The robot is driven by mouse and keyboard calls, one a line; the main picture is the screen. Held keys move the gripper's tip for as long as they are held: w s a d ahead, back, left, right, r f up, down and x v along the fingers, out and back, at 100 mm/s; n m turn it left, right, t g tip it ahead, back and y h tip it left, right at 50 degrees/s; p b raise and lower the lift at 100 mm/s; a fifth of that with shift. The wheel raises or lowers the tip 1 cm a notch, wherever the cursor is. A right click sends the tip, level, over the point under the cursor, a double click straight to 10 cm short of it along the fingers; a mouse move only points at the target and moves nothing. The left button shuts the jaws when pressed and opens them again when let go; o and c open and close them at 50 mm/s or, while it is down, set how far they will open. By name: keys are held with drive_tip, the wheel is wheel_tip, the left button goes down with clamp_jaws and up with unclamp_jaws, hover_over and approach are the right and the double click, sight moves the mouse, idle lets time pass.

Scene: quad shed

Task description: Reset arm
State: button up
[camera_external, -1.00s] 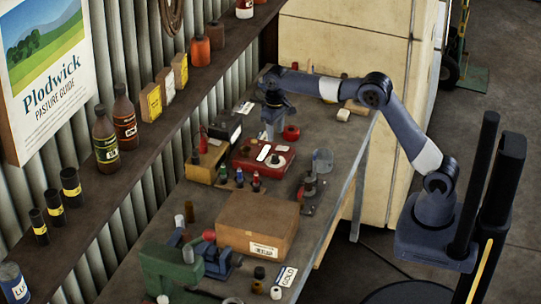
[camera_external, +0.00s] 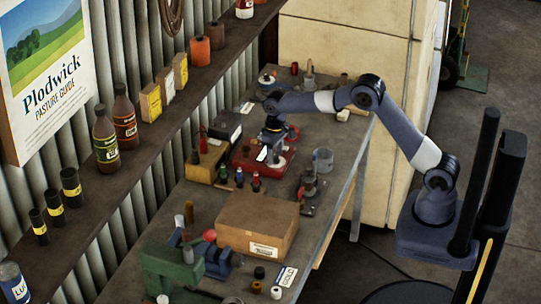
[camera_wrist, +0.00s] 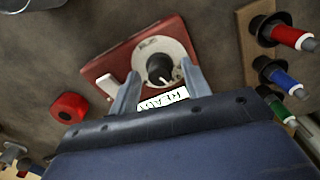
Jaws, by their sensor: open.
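My gripper (camera_external: 270,145) is at the end of my arm, over the red box (camera_external: 247,162) on the workbench. In the wrist view, my gripper (camera_wrist: 155,90) has its two fingers apart, with nothing held between them. Beyond the fingertips, the red box (camera_wrist: 98,68) carries a pale round disc with a dark knob (camera_wrist: 160,67) in its middle. A white label with dark lettering (camera_wrist: 163,99) shows between the fingers. Whether the fingers touch the box cannot be told.
A wooden rack (camera_wrist: 246,40) with red, blue and green-handled tools stands right of the gripper in the wrist view. A red round object (camera_wrist: 69,106) lies to the left. A cardboard box (camera_external: 257,222) and a green vise-like item (camera_external: 172,270) stand at the near end of the bench.

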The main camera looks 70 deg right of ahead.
sight(275, 155)
drive_tip(key=shift+r+m, duration=0.3)
wheel_tip(275, 155, up, 10)
drive_tip(key=b, duration=0.1)
wheel_tip(275, 155, down, 11)
drive_tip(key=shift+r+p, duration=0.1)
drive_tip(key=shift+p, duration=0.5)
drive_tip(key=shift+r+n, duration=0.1)
drive_tip(key=shift+n, duration=0.7)
drive_tip(key=n, duration=0.6)
wheel_tip(275, 155, up, 11)
drive_tip(key=b, duration=0.2)
drive_tip(key=w+d+f+m+t+h, duration=0.2)
drive_tip(key=d+f+m+h, duration=0.1)
drive_tip(key=d, duration=0.4)
drive_tip(key=shift+d+f+t+p, duration=0.15)
drive_tip(key=shift+d+t+p, duration=0.15)
drive_tip(key=shift+d+p, duration=0.1)
drive_tip(key=shift+o, duration=0.2)
